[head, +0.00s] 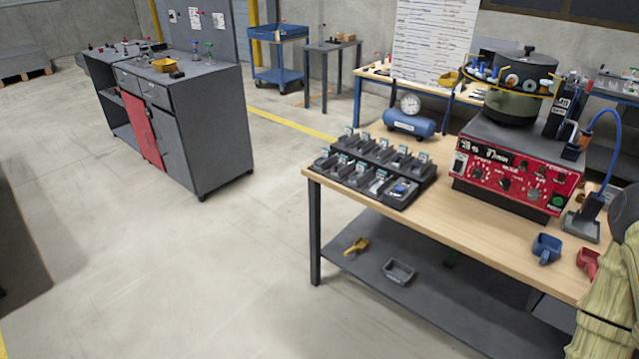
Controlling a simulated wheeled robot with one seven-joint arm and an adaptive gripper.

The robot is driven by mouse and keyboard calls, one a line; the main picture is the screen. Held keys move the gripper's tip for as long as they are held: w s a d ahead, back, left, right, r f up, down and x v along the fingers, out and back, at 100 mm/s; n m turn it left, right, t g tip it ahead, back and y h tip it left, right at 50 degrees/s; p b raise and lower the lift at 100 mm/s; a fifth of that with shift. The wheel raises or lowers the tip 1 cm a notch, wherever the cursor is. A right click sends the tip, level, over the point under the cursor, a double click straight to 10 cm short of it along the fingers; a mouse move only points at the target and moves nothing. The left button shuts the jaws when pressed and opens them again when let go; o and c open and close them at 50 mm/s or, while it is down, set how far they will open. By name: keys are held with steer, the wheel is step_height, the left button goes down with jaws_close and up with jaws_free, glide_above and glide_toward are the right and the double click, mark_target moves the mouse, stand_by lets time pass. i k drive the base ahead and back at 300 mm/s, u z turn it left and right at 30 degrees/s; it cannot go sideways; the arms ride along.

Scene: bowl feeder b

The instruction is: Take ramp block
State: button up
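I cannot pick out a ramp block with certainty. Small parts sit in the black compartment tray (408,204) on the left end of the wooden table (480,228), too small to name. The red-fronted bowl feeder (510,180) stands on the table with a dark bowl (512,106) on top. My gripper is not in view; a ribbed, pale yellow sleeve at the right edge seems to be part of my arm.
A blue scoop (546,248) and a red scoop (587,262) are near the table's front right. A blue tank with a gauge (409,124) stands behind the tray. A yellow scoop (357,245) and grey bin (398,271) lie on the lower shelf. Floor at left is clear up to a grey cabinet (215,135).

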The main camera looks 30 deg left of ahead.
mark_target(377, 186)
steer(key=u, duration=0.3)
steer(key=k, duration=0.7)
steer(key=u, duration=1)
steer(key=i, duration=1.55)
steer(key=z, duration=0.85)
steer(key=i, duration=0.35)
steer(key=z, duration=0.35)
